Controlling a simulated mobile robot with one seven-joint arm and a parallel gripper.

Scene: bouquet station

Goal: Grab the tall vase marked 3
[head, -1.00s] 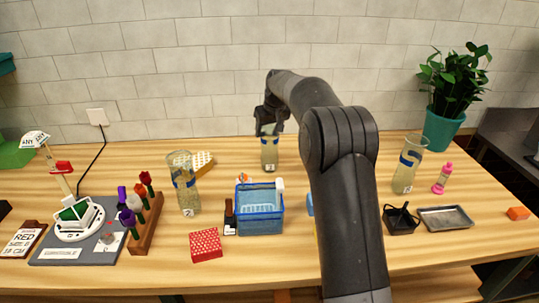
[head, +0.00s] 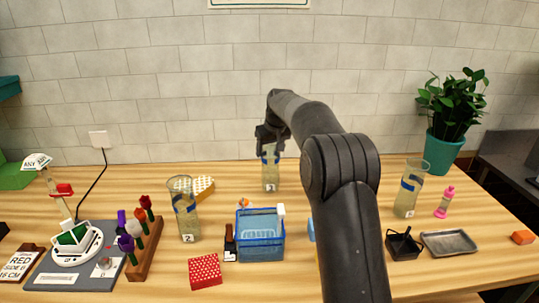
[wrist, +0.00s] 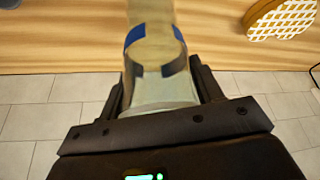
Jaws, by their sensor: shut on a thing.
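The tall vase marked 3 (head: 270,179) is clear glass with a blue band and stands upright at the back of the table in the head view. My gripper (head: 271,149) is at its upper part, with the arm reaching in from the right. In the wrist view the vase (wrist: 155,50) lies between the two fingers of my gripper (wrist: 162,92), which are shut on it. I cannot tell whether its base touches the table.
The vase marked 2 (head: 185,216) stands to the left, and another vase (head: 408,190) to the right. A blue basket (head: 260,247) sits in front. A potted plant (head: 446,150) stands at the back right.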

